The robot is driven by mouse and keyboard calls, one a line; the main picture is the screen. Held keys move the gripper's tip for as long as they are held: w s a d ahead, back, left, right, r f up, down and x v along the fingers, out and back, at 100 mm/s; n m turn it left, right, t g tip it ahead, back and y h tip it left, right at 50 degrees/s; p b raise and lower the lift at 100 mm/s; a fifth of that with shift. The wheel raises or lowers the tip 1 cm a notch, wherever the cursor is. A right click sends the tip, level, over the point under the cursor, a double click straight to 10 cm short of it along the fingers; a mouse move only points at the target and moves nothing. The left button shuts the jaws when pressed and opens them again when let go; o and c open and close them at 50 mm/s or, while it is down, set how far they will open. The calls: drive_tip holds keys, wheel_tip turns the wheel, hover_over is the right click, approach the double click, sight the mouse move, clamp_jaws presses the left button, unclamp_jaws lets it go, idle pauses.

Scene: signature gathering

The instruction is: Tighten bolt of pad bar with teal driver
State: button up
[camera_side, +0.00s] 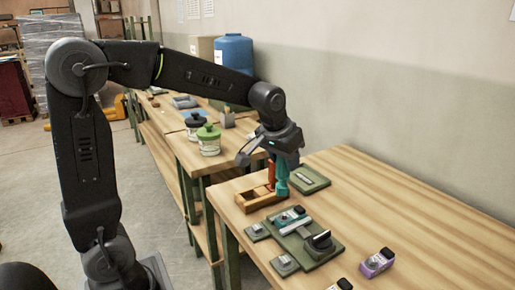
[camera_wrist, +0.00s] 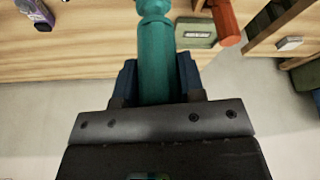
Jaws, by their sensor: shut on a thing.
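My gripper (camera_side: 281,158) is shut on the teal driver (camera_side: 282,183), which hangs roughly upright below it. In the wrist view the driver (camera_wrist: 154,62) lies between the blue fingers (camera_wrist: 160,82). Its lower end is beside the right end of a wooden holder (camera_side: 251,203); I cannot tell whether it still sits in it. A red-orange driver (camera_side: 271,172) stands in the holder, left of the teal one. A green fixture (camera_side: 318,257) in front carries a pale bar with a teal part (camera_side: 290,216) and a black knob (camera_side: 320,239). The bolt is too small to make out.
Small green blocks (camera_side: 257,231) (camera_side: 285,264) flank the fixture. A purple device (camera_side: 377,262) lies at front right. Jars (camera_side: 208,139) stand on the farther table. The table's right side is clear.

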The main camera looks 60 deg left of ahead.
sight(286, 180)
drive_tip(key=shift+w+d, duration=0.1)
drive_tip(key=shift+d, duration=0.6)
drive_tip(key=shift+f, duration=3.5)
drive_tip(key=m+h, duration=0.1)
drive_tip(key=m, duration=0.2)
drive_tip(key=m+h, duration=0.2)
drive_tip(key=m, duration=0.2)
drive_tip(key=shift+d, duration=0.1)
drive_tip(key=m+h, duration=0.1)
drive_tip(key=m, duration=0.2)
drive_tip(key=m+g+h, duration=0.1)
drive_tip(key=m, duration=0.3)
drive_tip(key=shift+d+g, duration=0.2)
drive_tip(key=shift+g, duration=0.1)
drive_tip(key=shift+n, duration=0.5)
drive_tip(key=shift+r, duration=0.1)
drive_tip(key=shift+r, duration=2.2)
